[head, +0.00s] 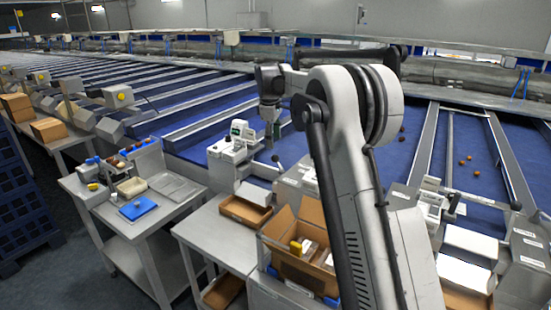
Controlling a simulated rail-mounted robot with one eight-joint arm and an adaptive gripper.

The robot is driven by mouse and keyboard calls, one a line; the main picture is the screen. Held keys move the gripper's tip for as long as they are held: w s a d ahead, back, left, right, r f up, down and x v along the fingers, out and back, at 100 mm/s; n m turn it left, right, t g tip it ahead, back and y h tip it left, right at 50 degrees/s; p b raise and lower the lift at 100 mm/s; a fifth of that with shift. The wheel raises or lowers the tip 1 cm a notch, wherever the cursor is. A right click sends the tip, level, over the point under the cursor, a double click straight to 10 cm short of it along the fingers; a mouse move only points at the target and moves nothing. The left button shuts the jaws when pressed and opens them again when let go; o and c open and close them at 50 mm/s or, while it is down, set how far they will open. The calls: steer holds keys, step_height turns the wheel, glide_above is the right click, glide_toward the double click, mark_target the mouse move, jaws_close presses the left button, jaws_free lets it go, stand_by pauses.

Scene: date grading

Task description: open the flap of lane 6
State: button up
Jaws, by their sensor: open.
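My gripper (270,138) points down over the blue lanes, left of my raised arm. It is open and looks empty, though its fingertips are small in the picture. Below and left of it stands a grey lane-end unit (232,150) with a small display. A lever with a black knob (275,158) shows just below my gripper, apart from it as far as I can tell. Another lane-end unit (434,205) with a lever stands at the right. The lane labels are too small to read, so I cannot tell which lane is 6. My arm hides the lanes in the middle.
A steel cart (180,200) with a blue scale (138,208) and bins stands at the left. A cardboard box (290,262) and a shallow brown tray (245,211) are in front of the lanes. Several dates (470,158) lie on the right-hand blue belt.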

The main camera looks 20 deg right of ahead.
mark_target(275, 158)
steer(key=f, duration=0.3)
steer(key=w+d+f+p, duration=0.1)
steer(key=f, duration=0.5)
steer(key=shift+w+d+f, duration=0.15)
steer(key=shift+w+f, duration=0.05)
steer(key=shift+f, duration=0.15)
steer(key=shift+c, duration=0.4)
jaws_close()
